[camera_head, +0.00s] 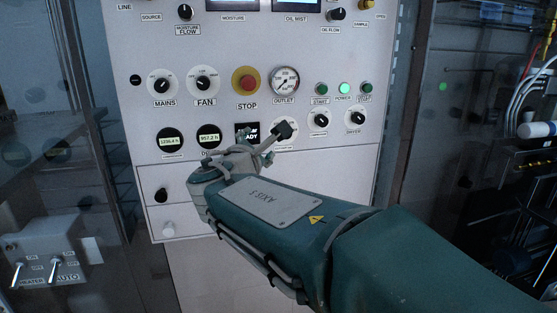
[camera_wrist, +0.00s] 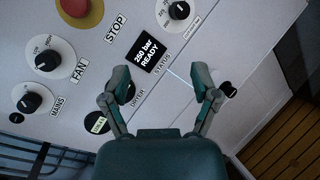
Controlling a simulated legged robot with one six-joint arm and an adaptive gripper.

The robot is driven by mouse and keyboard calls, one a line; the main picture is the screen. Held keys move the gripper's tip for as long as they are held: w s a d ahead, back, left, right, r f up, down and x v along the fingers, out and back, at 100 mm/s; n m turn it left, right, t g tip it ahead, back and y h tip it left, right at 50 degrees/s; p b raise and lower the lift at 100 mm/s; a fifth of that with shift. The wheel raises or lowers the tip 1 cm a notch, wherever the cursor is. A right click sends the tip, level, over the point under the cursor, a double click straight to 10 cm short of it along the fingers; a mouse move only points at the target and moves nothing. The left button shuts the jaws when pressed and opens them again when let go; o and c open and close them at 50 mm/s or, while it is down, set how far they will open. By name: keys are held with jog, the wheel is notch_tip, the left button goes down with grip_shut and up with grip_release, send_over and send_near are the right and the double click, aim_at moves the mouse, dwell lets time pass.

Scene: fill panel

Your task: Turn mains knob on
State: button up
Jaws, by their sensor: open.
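The mains knob (camera_head: 162,85) is a black knob on a round white dial, at the left of the panel's middle row. It also shows at the left edge of the wrist view (camera_wrist: 30,102), above its MAINS label. Its exact setting is too small to read. My gripper (camera_head: 274,145) is in front of the panel, below and to the right of the mains knob, and apart from it. In the wrist view its two fingers (camera_wrist: 160,80) are spread with nothing between them, in front of the area around the status display.
The fan knob (camera_head: 203,84) is right beside the mains knob, then the red stop button (camera_head: 245,81) and outlet gauge (camera_head: 285,81). Round displays (camera_head: 170,141) lie below. A grey box with toggle switches (camera_head: 42,262) is at lower left. Cables (camera_head: 535,85) hang at right.

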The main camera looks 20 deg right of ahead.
jog(key=shift+s+d+f+m+g, duration=0.6)
jog(key=shift+s+d+f+m, duration=0.1)
jog(key=shift+d+m, duration=0.15)
jog(key=shift+s+d+f+m+g, duration=0.65)
jog(key=shift+d+f+m, duration=0.1)
jog(key=shift+d, duration=0.1)
jog(key=s+d+f+m+g+y, duration=0.2)
jog(key=s+d+f+m+g, duration=0.3)
jog(key=s+f+m, duration=0.65)
jog(key=s+a+f+m+g+y, duration=0.1)
jog(key=s+a+f+m+y, duration=0.1)
jog(key=s, duration=0.4)
jog(key=s+a+f+m+g+y, duration=0.1)
jog(key=s+a+f+m+y, duration=0.2)
jog(key=s+f+m+y, duration=0.1)
jog(key=s+f, duration=0.1)
jog(key=s, duration=0.1)
jog(key=shift+s+a+m, duration=0.25)
jog(key=shift+s+m, duration=0.1)
jog(key=shift+g, duration=0.25)
